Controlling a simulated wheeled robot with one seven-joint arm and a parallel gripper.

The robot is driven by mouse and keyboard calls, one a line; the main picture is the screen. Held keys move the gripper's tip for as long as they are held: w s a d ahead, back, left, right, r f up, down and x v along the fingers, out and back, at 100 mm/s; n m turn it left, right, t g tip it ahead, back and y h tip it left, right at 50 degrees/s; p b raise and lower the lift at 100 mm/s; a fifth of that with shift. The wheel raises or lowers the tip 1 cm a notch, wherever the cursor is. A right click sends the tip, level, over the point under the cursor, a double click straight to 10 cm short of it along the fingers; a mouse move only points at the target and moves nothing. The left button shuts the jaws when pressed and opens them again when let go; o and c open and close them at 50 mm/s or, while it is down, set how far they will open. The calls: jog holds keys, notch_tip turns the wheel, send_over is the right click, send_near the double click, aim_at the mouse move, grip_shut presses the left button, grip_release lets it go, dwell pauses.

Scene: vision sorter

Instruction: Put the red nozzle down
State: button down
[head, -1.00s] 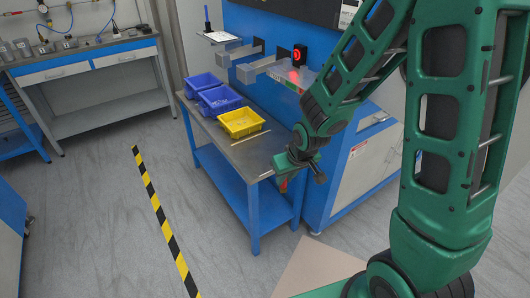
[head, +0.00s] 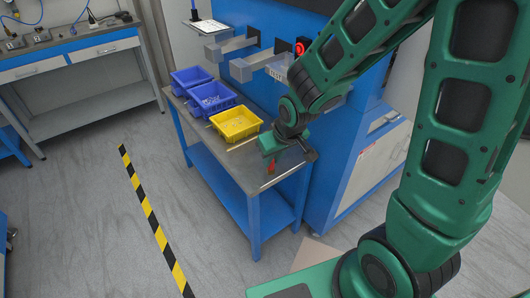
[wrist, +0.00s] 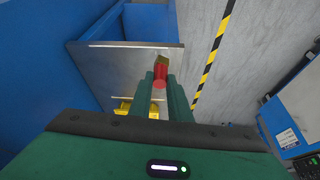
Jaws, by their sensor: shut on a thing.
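The red nozzle (wrist: 160,74) is held between the two green fingers of my gripper (wrist: 160,80) in the wrist view. Its brass-coloured tip points away from the gripper. In the head view the nozzle (head: 272,167) hangs below my gripper (head: 271,156), in front of the near end of the table's grey top (head: 243,163). In the wrist view it overlaps the tabletop (wrist: 112,66) near an edge. I cannot tell whether the nozzle touches the top.
A yellow bin (head: 235,124) and two blue bins (head: 212,97) (head: 190,78) stand in a row along the table. The near end of the top is bare. A blue machine (head: 350,165) stands right behind the table. Striped tape (head: 150,215) crosses the floor.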

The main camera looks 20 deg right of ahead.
jog(key=shift+w+d+f, duration=0.35)
jog(key=shift+w+f, duration=1.45)
jog(key=shift+w, duration=0.1)
jog(key=shift+w+d+f, duration=0.4)
jog(key=shift+w+f, duration=1.45)
jog(key=shift+w, duration=0.05)
jog(key=shift+w+d+f, duration=0.35)
jog(key=shift+w+f, duration=1.45)
jog(key=shift+w, duration=0.1)
jog(key=c, duration=1.6)
grip_release()
jog(key=shift+f, duration=0.1)
jog(key=shift+c, duration=0.2)
jog(key=a+v, duration=0.1)
jog(key=v, duration=1.1)
jog(key=shift+d, duration=0.45)
